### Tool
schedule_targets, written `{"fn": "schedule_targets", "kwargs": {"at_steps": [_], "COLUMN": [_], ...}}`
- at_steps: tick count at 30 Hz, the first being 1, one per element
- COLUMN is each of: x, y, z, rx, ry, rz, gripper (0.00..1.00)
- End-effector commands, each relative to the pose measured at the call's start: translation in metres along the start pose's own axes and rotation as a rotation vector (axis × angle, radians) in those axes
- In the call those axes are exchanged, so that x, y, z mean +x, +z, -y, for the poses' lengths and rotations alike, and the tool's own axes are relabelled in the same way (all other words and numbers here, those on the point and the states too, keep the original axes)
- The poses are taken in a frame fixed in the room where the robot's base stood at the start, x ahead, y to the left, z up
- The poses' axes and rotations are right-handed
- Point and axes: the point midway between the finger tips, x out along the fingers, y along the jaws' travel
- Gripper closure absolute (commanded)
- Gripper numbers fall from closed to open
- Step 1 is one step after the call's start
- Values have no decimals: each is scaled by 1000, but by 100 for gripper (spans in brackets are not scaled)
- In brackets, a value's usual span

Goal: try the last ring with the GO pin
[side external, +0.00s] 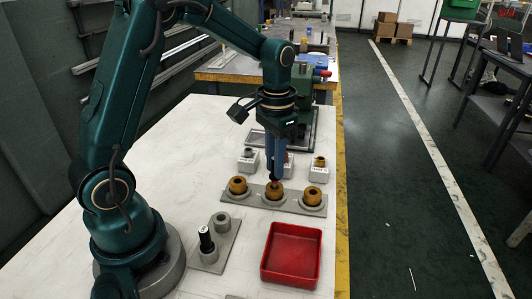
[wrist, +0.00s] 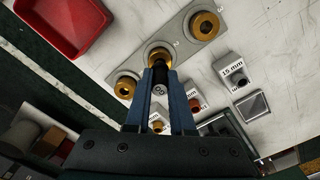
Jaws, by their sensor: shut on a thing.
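Three brass rings stand in a row on a grey plate (side external: 295,205): left (side external: 238,185), middle (side external: 274,191) and right (side external: 314,196). My gripper (side external: 275,177) points down over the middle ring. In the wrist view its blue fingers (wrist: 160,92) are shut on a dark pin (wrist: 160,76) with a grey end face. The pin's far end meets the middle ring (wrist: 158,53); how deep it sits in the bore is hidden. Another black pin (side external: 206,239) stands upright in a small grey stand (side external: 226,245), beside an empty socket (side external: 221,218).
An empty red tray (side external: 291,256) lies in front of the ring plate. White labelled blocks stand behind the plate, one marked 15 mm (wrist: 233,73); the right one (side external: 319,171) holds a brass-coloured piece.

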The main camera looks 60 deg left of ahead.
Motion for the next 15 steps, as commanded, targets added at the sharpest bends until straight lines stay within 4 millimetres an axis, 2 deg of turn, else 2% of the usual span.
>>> {"fn": "schedule_targets", "kwargs": {"at_steps": [15], "x": [8], "y": [0], "z": [0], "rx": [0], "ry": [0], "rz": [1], "gripper": [100]}}
